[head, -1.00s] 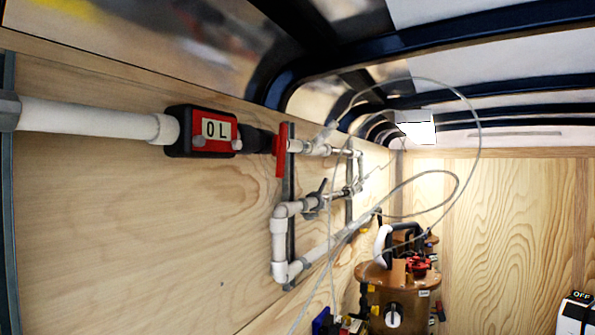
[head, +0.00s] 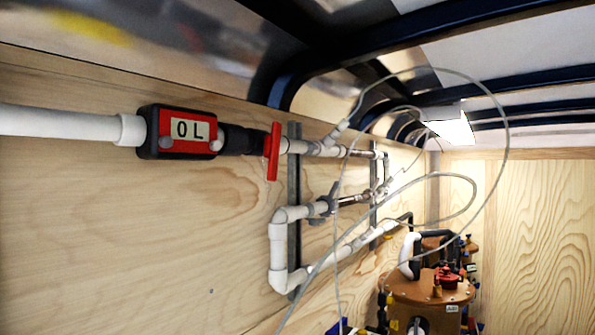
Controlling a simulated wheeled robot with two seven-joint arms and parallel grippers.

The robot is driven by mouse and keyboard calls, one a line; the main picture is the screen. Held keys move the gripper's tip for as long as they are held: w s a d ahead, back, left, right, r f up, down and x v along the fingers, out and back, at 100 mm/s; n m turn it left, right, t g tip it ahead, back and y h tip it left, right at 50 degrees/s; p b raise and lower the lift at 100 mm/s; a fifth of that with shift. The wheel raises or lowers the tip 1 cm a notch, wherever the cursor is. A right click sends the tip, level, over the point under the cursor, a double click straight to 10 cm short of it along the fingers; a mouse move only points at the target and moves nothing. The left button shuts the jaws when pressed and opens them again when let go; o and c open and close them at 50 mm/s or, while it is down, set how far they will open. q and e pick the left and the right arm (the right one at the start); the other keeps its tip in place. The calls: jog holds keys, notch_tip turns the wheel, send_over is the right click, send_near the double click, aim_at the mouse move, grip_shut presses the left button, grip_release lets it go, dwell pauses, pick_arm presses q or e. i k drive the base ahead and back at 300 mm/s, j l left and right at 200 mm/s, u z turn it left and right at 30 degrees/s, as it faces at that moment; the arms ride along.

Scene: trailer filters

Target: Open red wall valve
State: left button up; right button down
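The red wall valve (head: 273,152) is a flat red handle on the white pipe run along the wooden wall, in the upper middle of the head view. Its handle stands about upright, across the line of the pipe. Just left of it sits a red and black flow meter (head: 186,131) whose display reads "0 L". Neither of my grippers shows in the head view, so nothing of mine is seen touching the valve.
White pipes (head: 283,258) loop below and right of the valve, with a grey-handled valve (head: 326,203) on the middle pipe. Thin clear hoses (head: 507,135) arc in front of the pipes. A brown tank (head: 432,292) with a red knob stands at lower right. The wall left of the loop is bare.

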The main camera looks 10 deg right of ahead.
aim_at(273, 143)
jog(key=l+u, duration=0.25)
jog(key=l, duration=0.4)
jog(key=l+u, duration=0.25)
jog(key=l, duration=0.45)
